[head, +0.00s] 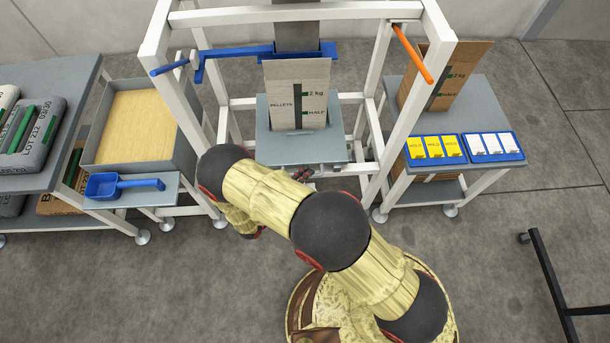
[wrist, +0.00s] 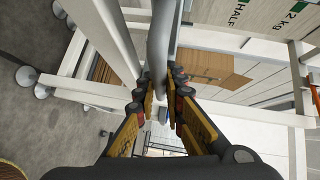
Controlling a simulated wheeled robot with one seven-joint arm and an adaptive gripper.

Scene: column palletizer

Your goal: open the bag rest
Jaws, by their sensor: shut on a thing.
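The bag rest (head: 285,152) is a flat grey plate inside the white frame, and it lies level. An upright kraft bag (head: 298,85) marked "PELLETS" stands on it, below the grey spout (head: 296,38). My gripper (head: 304,174) is at the plate's front edge, partly hidden behind my arm. In the wrist view my gripper (wrist: 161,88) is shut on a grey bar-like part (wrist: 160,45), which seems to be the front edge of the bag rest. Part of the printed bag (wrist: 270,25) shows at the upper right there.
The white frame's posts (head: 405,105) stand close on both sides. A blue lever (head: 225,55) and an orange handle (head: 411,53) are on it. A tray bench (head: 140,115) with a blue scoop (head: 105,186) is left; a side table (head: 470,95) is right.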

